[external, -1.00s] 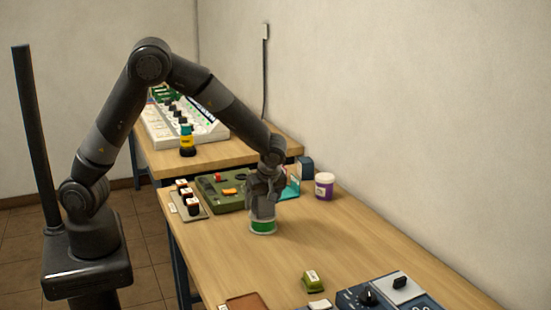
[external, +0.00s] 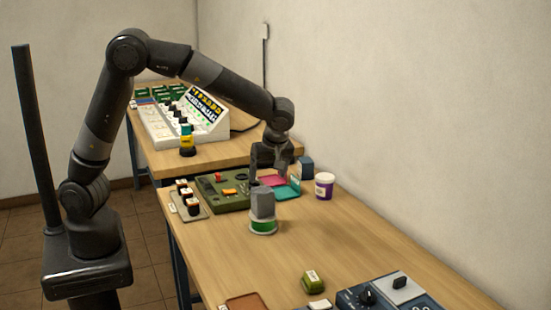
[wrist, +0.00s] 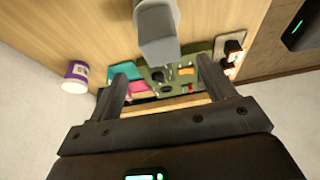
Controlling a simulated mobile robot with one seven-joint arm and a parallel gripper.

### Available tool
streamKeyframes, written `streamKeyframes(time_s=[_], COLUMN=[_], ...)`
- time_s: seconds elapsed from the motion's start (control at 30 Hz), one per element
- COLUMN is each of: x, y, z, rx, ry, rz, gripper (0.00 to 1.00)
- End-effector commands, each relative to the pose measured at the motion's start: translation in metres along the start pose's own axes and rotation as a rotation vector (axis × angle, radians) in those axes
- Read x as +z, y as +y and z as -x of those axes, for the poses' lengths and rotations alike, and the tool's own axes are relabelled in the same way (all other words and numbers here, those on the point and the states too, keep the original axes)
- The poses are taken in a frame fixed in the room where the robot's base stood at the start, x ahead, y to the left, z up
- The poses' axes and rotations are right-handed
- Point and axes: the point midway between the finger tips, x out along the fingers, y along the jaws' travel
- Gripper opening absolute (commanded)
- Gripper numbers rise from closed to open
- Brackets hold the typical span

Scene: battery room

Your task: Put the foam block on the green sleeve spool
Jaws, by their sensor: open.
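The grey foam block (external: 263,203) stands upright on top of the green sleeve spool (external: 263,227) on the near table. The spool has a white rim and a green band. The block also shows at the top of the wrist view (wrist: 158,35), where I cannot make out the spool's green band. My gripper (external: 268,178) is open and empty, above and behind the block, apart from it. In the wrist view its two fingers (wrist: 160,85) are spread wide with nothing between them at the tips.
A green tool board (external: 222,196), pink and teal pieces, and a purple-and-white jar (external: 324,186) stand behind the spool. A holder with dark cylinders (external: 188,200) is at left. A small green block (external: 313,282) and blue control box (external: 385,295) are in front. Table between is clear.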

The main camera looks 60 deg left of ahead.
Motion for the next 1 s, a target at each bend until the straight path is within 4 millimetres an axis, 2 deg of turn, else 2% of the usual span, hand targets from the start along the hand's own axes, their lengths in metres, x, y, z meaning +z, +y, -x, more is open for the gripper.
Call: streamKeyframes(time_s=[0.17, 0.27, 0.4, 0.6, 0.8, 1.0], x=[-0.019, -0.039, -0.069, -0.103, -0.125, -0.136], y=[-0.013, -0.031, -0.064, -0.116, -0.169, -0.222], z=[0.013, 0.024, 0.04, 0.058, 0.068, 0.07], rx=[0.013, 0.042, 0.111, 0.248, 0.405, 0.552], ry=[-0.048, -0.104, -0.178, -0.229, -0.208, -0.112], rz=[-0.072, -0.18, -0.364, -0.626, -0.883, -1.133], gripper=[0.76, 0.76, 0.76, 0.76, 0.76, 0.76])
